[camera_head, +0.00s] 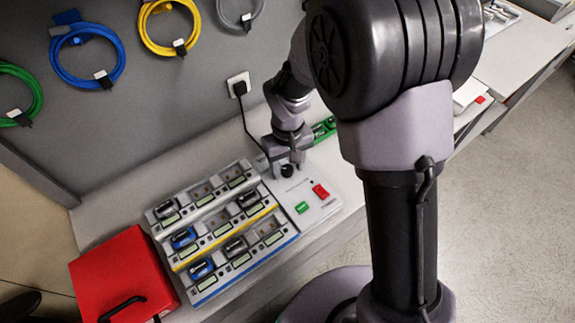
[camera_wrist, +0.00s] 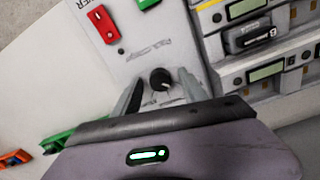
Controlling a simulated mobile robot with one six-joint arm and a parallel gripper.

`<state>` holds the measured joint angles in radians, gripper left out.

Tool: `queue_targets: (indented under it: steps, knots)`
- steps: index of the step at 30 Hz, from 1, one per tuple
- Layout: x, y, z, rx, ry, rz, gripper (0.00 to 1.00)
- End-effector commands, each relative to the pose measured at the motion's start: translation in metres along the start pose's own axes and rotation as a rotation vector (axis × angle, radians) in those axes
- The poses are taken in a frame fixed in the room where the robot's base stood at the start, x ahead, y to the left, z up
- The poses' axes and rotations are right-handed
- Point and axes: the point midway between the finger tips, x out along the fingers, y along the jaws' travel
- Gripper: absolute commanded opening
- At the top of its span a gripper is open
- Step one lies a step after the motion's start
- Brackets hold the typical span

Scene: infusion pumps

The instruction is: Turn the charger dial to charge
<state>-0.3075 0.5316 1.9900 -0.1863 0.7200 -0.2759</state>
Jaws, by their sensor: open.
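The charger (camera_head: 240,232) stands on the bench in the head view, with rows of bays and a pale control panel at its right. The black charger dial (camera_head: 287,170) sits on the panel just below my gripper (camera_head: 287,160). In the wrist view the dial (camera_wrist: 160,79) lies between the two fingertips of my gripper (camera_wrist: 161,88). The fingers are open, one on each side of the dial, with a gap to it. I cannot read the small marks around the dial.
The panel has a red switch (camera_head: 321,191) and a green button (camera_head: 302,207). Several bays hold black or blue packs. A red case (camera_head: 122,275) stands left of the charger. A black cable runs from the charger to a wall socket (camera_head: 238,83). Coiled cables hang on the wall.

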Motion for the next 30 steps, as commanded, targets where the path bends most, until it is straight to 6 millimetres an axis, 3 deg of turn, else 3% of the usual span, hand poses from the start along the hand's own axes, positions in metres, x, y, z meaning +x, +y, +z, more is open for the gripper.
queue_targets:
  steps: [2,9,20,30]
  knots:
    - [-0.0003,0.0000,0.0000,0.000,0.000,0.000,0.48]
    - [-0.0004,0.0000,0.0000,0.000,0.000,0.000,0.01]
    - [-0.0002,-0.0001,-0.0001,0.045,0.000,0.000,0.00]
    - [0.0005,-0.0002,-0.0005,0.286,0.002,0.000,0.00]
